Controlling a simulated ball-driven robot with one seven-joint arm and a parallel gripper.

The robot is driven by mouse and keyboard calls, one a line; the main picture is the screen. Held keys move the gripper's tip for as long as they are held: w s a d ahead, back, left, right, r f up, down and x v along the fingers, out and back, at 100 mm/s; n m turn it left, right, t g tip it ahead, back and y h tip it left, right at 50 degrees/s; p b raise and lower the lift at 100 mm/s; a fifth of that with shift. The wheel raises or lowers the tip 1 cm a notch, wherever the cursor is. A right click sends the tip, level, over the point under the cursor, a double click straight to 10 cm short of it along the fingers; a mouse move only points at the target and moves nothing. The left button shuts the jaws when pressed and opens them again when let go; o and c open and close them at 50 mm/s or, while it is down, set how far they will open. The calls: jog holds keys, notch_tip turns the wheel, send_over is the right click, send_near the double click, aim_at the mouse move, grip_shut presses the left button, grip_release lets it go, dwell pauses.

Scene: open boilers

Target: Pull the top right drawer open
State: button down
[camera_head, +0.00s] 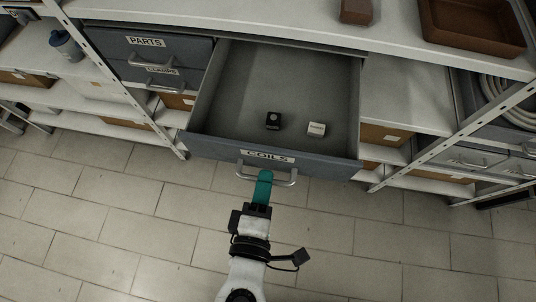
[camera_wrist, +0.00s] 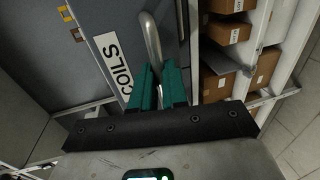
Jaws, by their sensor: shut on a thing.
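The top right drawer (camera_head: 225,146), labelled COILS, stands pulled well out of the unit in the head view. Its grey front also shows in the wrist view (camera_wrist: 97,22). In the wrist view the fingers (camera_wrist: 159,88) close around the handle bar.
Two shut drawers, PARTS (camera_head: 158,48) and CLAMPS (camera_head: 160,75), are left of the open drawer. A brown tray (camera_head: 478,42) and a brown block (camera_head: 356,11) stand on the top shelf. Shelves with cardboard boxes flank the unit. The tiled floor (camera_head: 110,220) in front is clear.

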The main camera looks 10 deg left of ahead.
jog(key=shift+s, duration=0.75)
jog(key=c, duration=1.2)
grip_release()
jog(key=shift+o, duration=0.2)
jog(key=v, duration=1)
jog(key=shift+s+b, duration=0.35)
jog(key=shift+b, duration=0.1)
